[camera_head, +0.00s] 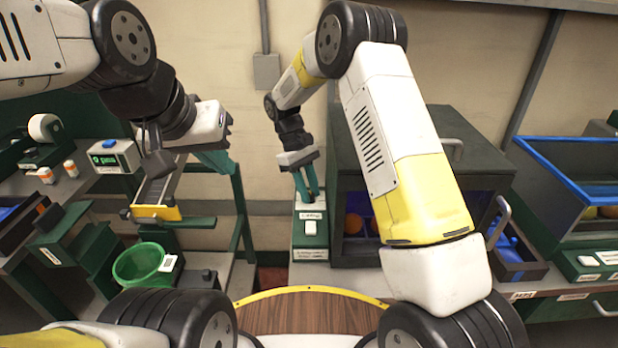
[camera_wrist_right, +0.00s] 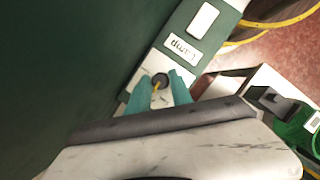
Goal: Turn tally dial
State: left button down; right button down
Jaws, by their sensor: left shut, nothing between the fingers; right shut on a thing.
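The tally dial (camera_wrist_right: 160,81), a small dark round knob with a yellow pointer mark, sits on a white plate of a green control box (camera_wrist_right: 217,48) in the right wrist view. My right gripper (camera_wrist_right: 167,82) has its teal fingers on both sides of the dial and is shut on it. In the head view my right gripper (camera_head: 309,195) reaches down onto the same green box (camera_head: 310,240); the dial is hidden there by the fingers. My left gripper (camera_head: 218,163) is shut and empty, raised above the chute at left.
A dark cabinet (camera_head: 436,128) with an orange (camera_head: 354,223) inside stands right of the box. A green bucket (camera_head: 138,264), a yellow-edged chute (camera_head: 155,212) and a green display box (camera_head: 113,156) are at left. A blue-rimmed bin (camera_head: 568,190) is at far right.

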dwell(0.3)
jog(key=c, duration=1.2)
grip_release()
jog(key=shift+o, duration=0.2)
jog(key=v, duration=0.7)
jog(key=shift+r, duration=0.4)
jog(key=shift+w+a, duration=0.1)
